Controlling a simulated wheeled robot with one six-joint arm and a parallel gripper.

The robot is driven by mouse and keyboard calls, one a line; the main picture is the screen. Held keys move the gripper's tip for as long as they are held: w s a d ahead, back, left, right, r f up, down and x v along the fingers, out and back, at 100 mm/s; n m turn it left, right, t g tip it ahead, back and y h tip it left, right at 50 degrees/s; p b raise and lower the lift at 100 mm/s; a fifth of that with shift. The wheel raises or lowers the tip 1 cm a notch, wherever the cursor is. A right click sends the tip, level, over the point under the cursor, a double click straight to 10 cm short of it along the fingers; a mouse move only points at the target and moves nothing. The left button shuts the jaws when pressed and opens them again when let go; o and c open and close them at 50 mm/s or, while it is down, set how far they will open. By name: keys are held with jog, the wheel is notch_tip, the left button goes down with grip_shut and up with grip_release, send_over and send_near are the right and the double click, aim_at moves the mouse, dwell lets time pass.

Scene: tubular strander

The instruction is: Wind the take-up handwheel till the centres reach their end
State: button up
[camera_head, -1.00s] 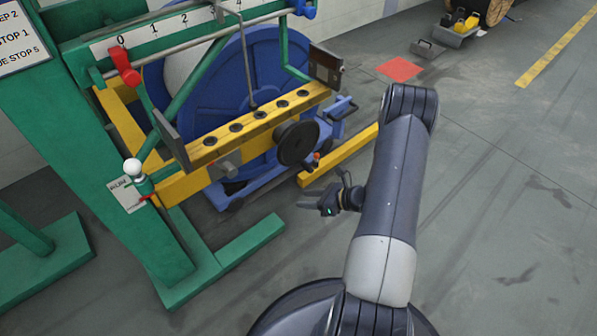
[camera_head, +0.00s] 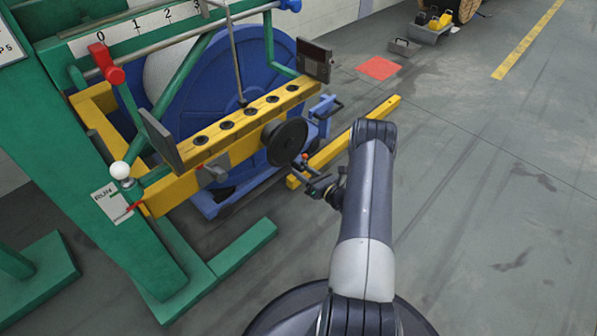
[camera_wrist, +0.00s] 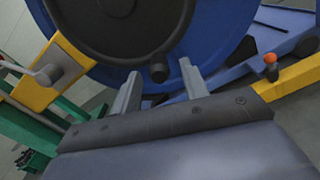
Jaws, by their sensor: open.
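The take-up handwheel is a black disc (camera_head: 287,141) on the front of the yellow beam (camera_head: 218,138). In the wrist view its dark face (camera_wrist: 105,22) fills the top, with a short dark handle knob (camera_wrist: 158,73) at its lower rim. My gripper (camera_head: 302,172) is just below and in front of the wheel. In the wrist view my gripper (camera_wrist: 159,80) is open, its two fingers on either side of the knob in the picture; contact cannot be told. The blue reel (camera_head: 200,85) stands behind the beam. I cannot clearly make out the centres.
A green frame (camera_head: 100,200) stands at left, with a white-ball lever (camera_head: 120,170) by a RUN plate. A numbered scale (camera_head: 135,32) and red handle (camera_head: 106,66) are above. A yellow floor bar (camera_head: 350,138) lies behind my arm.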

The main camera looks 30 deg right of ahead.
jog(key=shift+x, duration=1.35)
jog(key=shift+c, duration=0.4)
grip_shut()
